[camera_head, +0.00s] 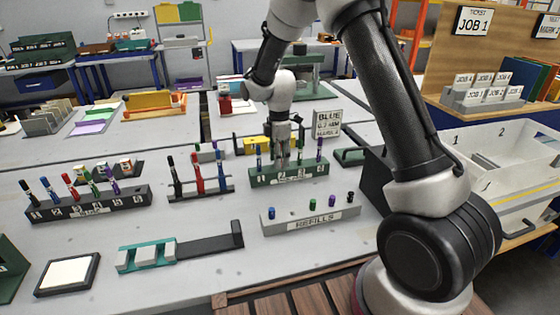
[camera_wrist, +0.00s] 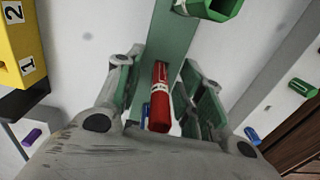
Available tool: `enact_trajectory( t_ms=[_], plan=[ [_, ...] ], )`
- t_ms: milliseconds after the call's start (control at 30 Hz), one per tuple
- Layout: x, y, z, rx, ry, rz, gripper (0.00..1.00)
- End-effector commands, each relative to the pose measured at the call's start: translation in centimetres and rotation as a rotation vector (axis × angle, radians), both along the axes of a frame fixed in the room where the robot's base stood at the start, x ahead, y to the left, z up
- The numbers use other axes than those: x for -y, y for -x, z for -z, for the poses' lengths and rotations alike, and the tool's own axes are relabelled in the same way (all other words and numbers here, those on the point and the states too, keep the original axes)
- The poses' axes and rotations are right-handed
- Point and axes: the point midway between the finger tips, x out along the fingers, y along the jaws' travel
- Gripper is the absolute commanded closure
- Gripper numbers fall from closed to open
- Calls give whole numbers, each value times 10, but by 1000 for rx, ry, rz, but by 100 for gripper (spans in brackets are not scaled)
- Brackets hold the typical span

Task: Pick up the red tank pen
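A red pen (camera_wrist: 161,95) with a pale band stands between the fingers of my gripper (camera_wrist: 160,100) in the wrist view. The fingers are apart, and a gap seems to show on each side of the pen. In the head view my gripper (camera_head: 284,152) points down over the green rack (camera_head: 291,178), which holds several pens. The gripper hides the red pen there. The rack's green bar (camera_wrist: 172,40) runs behind the pen in the wrist view. A bit of blue (camera_wrist: 146,109) shows beside the red pen.
A yellow block (camera_head: 254,144) and the BLUE sign (camera_head: 327,124) stand behind the rack. The refills holder (camera_head: 311,220) is in front. Another rack at left holds a red pen (camera_head: 198,172) and others. A black pen rack (camera_head: 88,207) is farther left. Bare table lies between them.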

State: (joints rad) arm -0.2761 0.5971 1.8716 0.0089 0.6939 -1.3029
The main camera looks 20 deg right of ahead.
Motion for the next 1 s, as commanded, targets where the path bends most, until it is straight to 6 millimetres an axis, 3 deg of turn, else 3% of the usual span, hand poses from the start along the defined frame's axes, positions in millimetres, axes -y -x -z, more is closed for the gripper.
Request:
enact_trajectory(
  t_ms=[233, 433, 467, 833, 1000],
  plan=[
    [0, 0, 2, 1, 0, 0, 62],
    [0, 0, 2, 1, 0, 1, 98],
    [0, 0, 2, 1, 0, 1, 100],
    [0, 0, -1, 2, 0, 1, 100],
    [0, -1, -24, 5, -1, 1, 100]
  ],
)
